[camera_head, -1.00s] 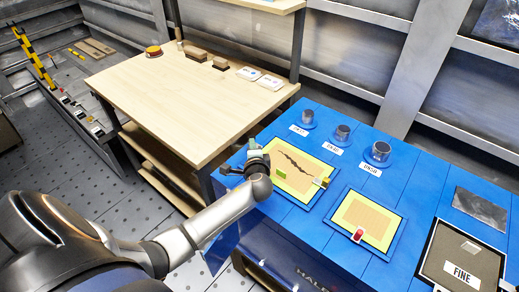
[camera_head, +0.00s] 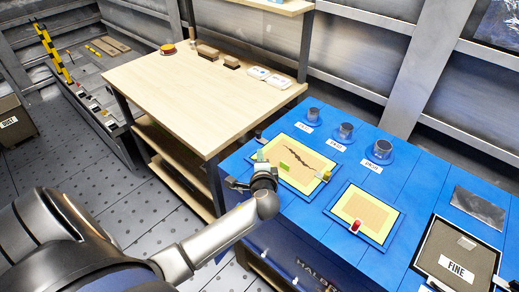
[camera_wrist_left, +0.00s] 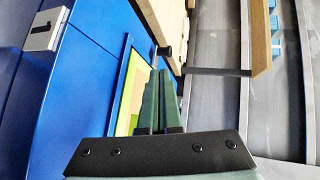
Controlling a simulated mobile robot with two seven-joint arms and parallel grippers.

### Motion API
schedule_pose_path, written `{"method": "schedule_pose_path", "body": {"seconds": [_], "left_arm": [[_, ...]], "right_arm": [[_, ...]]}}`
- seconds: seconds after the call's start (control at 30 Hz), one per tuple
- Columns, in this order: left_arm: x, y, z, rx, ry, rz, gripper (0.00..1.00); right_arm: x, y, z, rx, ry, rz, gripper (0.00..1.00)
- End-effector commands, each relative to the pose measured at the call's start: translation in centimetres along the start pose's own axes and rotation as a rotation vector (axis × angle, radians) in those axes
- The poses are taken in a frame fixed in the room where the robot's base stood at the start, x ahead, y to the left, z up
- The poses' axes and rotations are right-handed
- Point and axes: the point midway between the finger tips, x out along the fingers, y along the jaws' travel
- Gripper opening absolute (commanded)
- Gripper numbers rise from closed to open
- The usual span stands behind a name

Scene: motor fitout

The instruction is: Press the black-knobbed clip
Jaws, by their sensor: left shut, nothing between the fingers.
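The black-knobbed clip (camera_head: 258,135) stands at the far left corner of the yellow-bordered panel (camera_head: 302,186) on the blue bench. Its black knob (camera_wrist_left: 165,50) shows in the left wrist view, just beyond my fingertips. My left gripper (camera_head: 261,156) is over the left edge of this panel, with its green fingers pressed together and empty. The fingers also show shut in the left wrist view (camera_wrist_left: 160,76). They point towards the knob and look apart from it. The clip's base is hard to make out. My right gripper is in neither view.
A yellow clip (camera_head: 324,174) is at the panel's right edge, and a red clip (camera_head: 356,226) is on the smaller panel (camera_head: 384,241). Several grey cylinders stand along the bench's back. The wooden table (camera_head: 190,105) is close on the left.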

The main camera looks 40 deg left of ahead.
Motion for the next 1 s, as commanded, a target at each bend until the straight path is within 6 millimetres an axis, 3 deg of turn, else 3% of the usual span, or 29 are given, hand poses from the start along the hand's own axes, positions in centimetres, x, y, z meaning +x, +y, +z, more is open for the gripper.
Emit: {"method": "schedule_pose_path", "body": {"seconds": [0.1, 0.3, 1.0], "left_arm": [[-2.2, 0.0, -0.1, -0.002, 0.002, 0.001, 0.0], [-4.2, 0.1, -0.1, -0.001, 0.001, 0.001, 0.0], [-4.8, 0.4, 0.1, -0.017, -0.002, 0.017, 0.0]], "right_arm": [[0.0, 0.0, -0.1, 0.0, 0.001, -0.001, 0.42], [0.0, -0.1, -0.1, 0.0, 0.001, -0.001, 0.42], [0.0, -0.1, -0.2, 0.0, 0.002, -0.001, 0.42]]}}
